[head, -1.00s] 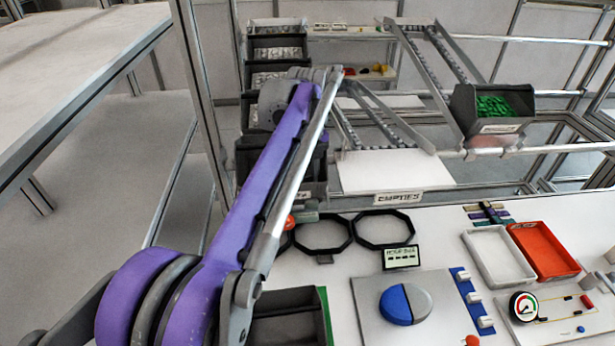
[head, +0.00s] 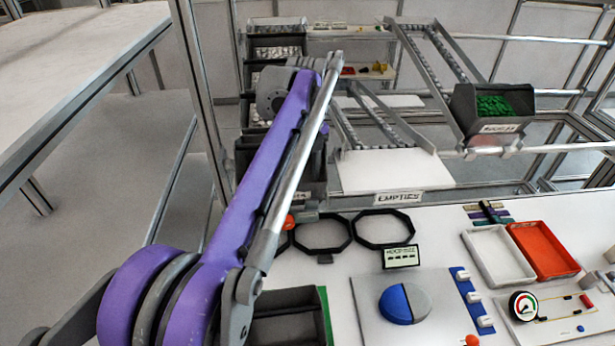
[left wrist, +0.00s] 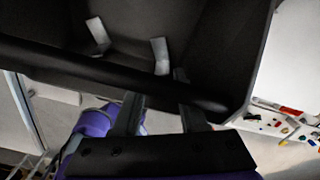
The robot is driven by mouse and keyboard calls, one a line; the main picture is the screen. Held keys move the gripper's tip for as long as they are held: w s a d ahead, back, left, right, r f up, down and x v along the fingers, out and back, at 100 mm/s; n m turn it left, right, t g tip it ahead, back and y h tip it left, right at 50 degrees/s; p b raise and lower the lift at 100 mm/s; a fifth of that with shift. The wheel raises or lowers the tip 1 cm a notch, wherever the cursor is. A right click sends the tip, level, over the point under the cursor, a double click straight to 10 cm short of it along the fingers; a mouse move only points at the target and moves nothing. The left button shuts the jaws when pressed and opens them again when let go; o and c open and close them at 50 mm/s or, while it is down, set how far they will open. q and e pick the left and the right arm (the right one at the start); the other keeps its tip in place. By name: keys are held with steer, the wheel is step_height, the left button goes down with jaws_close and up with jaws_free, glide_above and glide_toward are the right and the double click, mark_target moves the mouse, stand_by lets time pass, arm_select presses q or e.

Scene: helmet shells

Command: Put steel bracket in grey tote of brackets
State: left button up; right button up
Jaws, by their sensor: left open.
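In the left wrist view a dark grey tote (left wrist: 60,62) fills the upper part, its near rim running across the picture. Two pale steel brackets lie inside it: one steel bracket (left wrist: 97,34) to the left, another steel bracket (left wrist: 161,56) nearer the middle. My left gripper (left wrist: 158,95) is open, with its two fingers apart at the near rim. The right-hand bracket is just beyond the fingertips; no bracket shows held between them. In the head view my purple left arm hides the gripper and part of a dark tote (head: 312,165) behind it. My right gripper is not in view.
A rack holds a dark bin of green parts (head: 493,108). The white bench carries black rings (head: 383,229), a white tray (head: 498,256), an orange tray (head: 545,250) and a blue-and-grey disc (head: 404,304).

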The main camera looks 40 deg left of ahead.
arm_select(q)
step_height(320, 180, up, 6)
steer(key=shift+f+p, duration=0.1)
steer(key=shift+p, duration=0.2)
